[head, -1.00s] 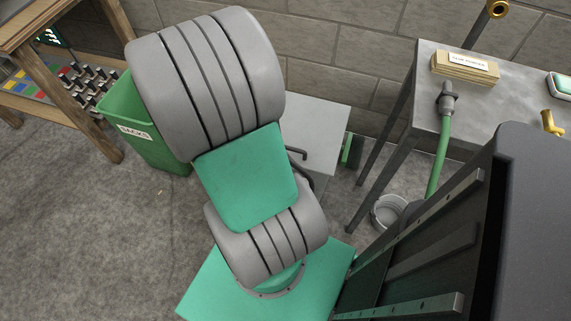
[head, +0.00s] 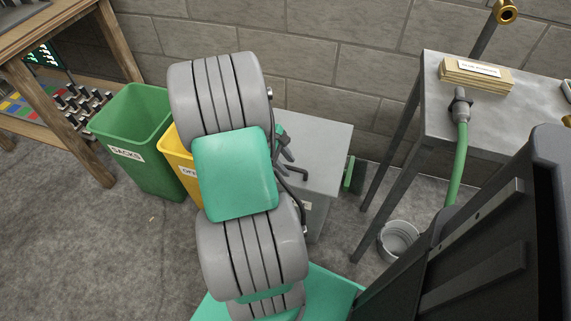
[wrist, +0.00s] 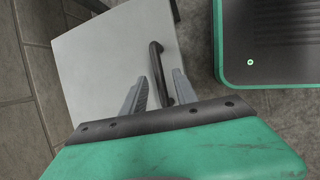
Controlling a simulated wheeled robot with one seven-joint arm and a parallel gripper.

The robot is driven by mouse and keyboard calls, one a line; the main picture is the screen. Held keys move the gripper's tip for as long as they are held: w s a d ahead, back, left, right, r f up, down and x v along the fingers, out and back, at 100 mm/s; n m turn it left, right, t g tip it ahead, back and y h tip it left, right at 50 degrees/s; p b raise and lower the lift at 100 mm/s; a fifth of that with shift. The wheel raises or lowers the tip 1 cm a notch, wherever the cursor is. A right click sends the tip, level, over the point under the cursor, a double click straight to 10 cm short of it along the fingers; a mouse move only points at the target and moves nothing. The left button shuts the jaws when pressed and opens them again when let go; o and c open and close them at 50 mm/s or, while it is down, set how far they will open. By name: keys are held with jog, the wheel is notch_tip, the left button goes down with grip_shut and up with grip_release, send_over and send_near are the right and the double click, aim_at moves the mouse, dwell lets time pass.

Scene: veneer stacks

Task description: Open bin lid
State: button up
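The grey bin lid (head: 322,142) lies flat and closed on the grey bin (head: 316,217), partly behind my arm in the head view. Its dark bar handle (head: 293,173) is near the front edge. In the wrist view the pale lid (wrist: 105,60) fills the upper left, and the handle (wrist: 156,62) runs lengthwise between the fingers. My gripper (wrist: 160,80) is open, with one finger on each side of the handle. Whether the fingers touch the handle or lid cannot be told. In the head view, my gripper (head: 284,148) is partly hidden behind my arm.
A green bin (head: 140,125) labelled SACKS and a yellow bin (head: 178,155) stand open left of the grey bin. A metal table (head: 490,125) with a green hose (head: 458,160) is at right, a round pail (head: 398,240) beneath it. A block wall is behind.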

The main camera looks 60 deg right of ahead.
jog(key=shift+c, duration=0.4)
grip_shut()
dwell(0.8)
